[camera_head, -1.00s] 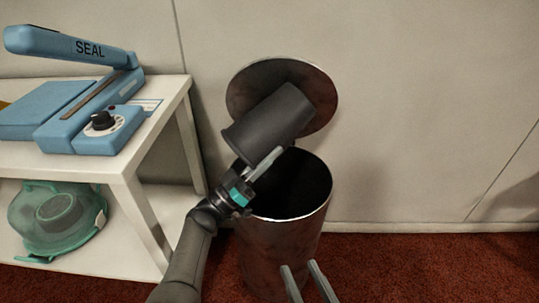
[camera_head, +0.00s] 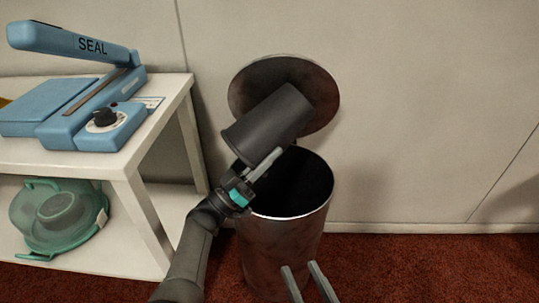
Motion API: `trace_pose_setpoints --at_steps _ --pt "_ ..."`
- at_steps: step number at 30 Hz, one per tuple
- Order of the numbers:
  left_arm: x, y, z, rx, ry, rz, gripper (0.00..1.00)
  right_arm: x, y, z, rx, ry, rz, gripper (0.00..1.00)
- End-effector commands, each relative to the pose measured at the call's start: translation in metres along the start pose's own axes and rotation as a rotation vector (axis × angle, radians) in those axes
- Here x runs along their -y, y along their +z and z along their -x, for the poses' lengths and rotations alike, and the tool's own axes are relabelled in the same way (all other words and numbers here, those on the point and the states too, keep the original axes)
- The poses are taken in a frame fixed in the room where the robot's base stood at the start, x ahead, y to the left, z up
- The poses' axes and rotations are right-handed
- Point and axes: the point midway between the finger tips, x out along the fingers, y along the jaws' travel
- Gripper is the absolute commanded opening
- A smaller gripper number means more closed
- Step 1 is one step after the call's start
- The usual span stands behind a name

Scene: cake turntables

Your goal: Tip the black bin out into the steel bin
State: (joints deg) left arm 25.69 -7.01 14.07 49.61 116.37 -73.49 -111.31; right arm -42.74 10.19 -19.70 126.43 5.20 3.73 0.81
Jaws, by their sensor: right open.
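The black bin (camera_head: 272,124) is a dark tapered bin held tilted above the steel bin (camera_head: 282,240). Its wider rimmed end points down to the lower left and its narrower base points to the upper right. Its opening and contents are hidden from me. The steel bin stands on the floor with its round lid (camera_head: 322,98) raised against the wall; its inside is dark and I cannot see what is in it. My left gripper (camera_head: 266,161) is shut on the black bin from below. My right gripper (camera_head: 305,268) is open and empty in front of the steel bin.
A white shelf table (camera_head: 150,150) stands at the left, close to my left arm. The red carpet (camera_head: 430,265) at the right is free, with the pale wall behind.

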Motion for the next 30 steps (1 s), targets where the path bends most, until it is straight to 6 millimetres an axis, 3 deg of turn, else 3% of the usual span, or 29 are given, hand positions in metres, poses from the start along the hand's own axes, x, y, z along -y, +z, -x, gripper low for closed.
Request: trace_pose_setpoints --at_steps 1,7,21,30 --pt "-0.001 0.008 0.003 0.015 -0.008 0.006 0.00 0.000 0.001 0.000 0.000 0.000 0.000 0.50" --pt "-0.002 0.006 0.002 0.016 -0.008 0.007 0.00 0.000 -0.001 0.000 -0.001 0.000 0.000 0.50" --pt "-0.008 -0.039 -0.024 0.006 -0.004 0.004 0.00 0.006 -0.027 0.002 0.000 0.000 0.000 0.50" --pt "-0.009 -0.048 -0.029 0.005 -0.003 0.005 0.00 0.006 -0.031 0.002 0.000 0.000 0.000 0.50"
